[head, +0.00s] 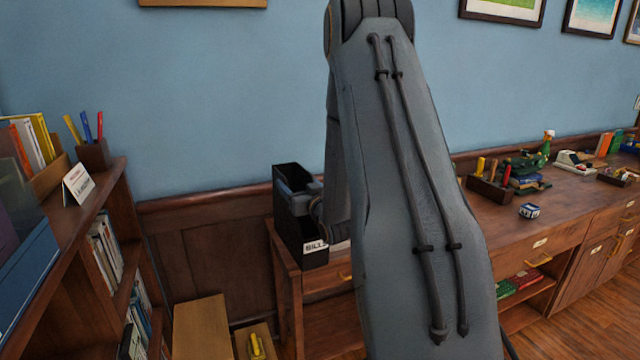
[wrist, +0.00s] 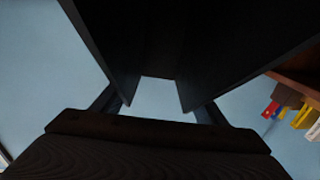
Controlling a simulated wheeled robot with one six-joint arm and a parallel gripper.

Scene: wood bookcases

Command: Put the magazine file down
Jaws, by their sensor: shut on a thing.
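The magazine file (head: 287,232) is a black, open-topped upright box with a white label that reads BILLS. It is at the left end of the wooden cabinet top (head: 510,226) in the head view. I cannot tell whether its base touches the wood. My gripper (head: 303,198) is shut on the file near its upper part, and my arm partly hides it. In the wrist view the file's dark walls (wrist: 145,35) fill the upper middle, between the fingers of my gripper (wrist: 158,108).
A bookcase (head: 85,215) with books, a pen holder (head: 94,155) and a sign (head: 77,184) stands at the left. Lower wooden boxes (head: 203,325) stand between it and the cabinet. Farther right, the cabinet top holds a caddy (head: 490,190), a small blue-white block (head: 529,210) and toys.

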